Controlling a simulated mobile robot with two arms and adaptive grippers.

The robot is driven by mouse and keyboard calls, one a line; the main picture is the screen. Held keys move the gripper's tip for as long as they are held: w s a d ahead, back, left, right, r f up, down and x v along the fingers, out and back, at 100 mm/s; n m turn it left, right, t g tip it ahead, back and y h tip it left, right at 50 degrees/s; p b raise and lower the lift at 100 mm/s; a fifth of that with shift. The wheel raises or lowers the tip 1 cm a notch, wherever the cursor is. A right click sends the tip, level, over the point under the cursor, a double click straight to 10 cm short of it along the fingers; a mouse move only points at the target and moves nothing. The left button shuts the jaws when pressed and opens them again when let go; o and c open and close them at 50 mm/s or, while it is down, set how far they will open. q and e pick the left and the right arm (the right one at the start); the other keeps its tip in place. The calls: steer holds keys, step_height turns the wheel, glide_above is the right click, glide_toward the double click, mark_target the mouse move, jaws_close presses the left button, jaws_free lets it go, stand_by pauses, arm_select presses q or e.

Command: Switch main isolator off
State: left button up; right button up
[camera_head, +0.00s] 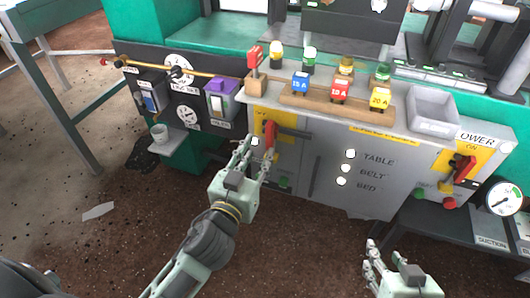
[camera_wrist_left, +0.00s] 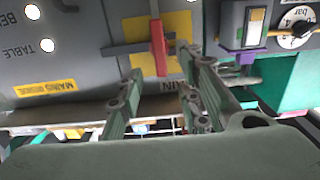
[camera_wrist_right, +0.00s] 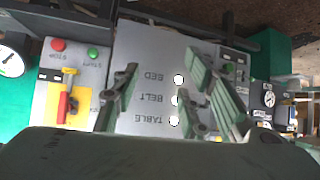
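The main isolator is a red handle (camera_head: 270,136) on a yellow plate (camera_head: 261,122) at the left of the grey cabinet front.
A second red-handled switch (camera_head: 464,168) sits on a yellow plate at the cabinet's right, above green and red buttons. Coloured plugs (camera_head: 340,91) stand on a wooden rail on top, beside a grey tray (camera_head: 433,124). A cup (camera_head: 160,133) stands on a small shelf at left.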

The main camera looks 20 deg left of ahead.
mark_target(268, 132)
arm_select(q)
steer(key=w, duration=0.6)
steer(key=shift+w+d+r, duration=0.1)
steer(key=shift+w+r, duration=0.2)
steer(key=shift+r, duration=0.1)
steer(key=shift+w, duration=0.5)
arm_select(e)
steer(key=w+r+t, duration=0.1)
steer(key=w+a+r, duration=0.1)
steer(key=r, duration=0.1)
steer(key=shift+t+y, duration=0.3)
steer(key=shift+t, duration=0.1)
arm_select(q)
jaws_close()
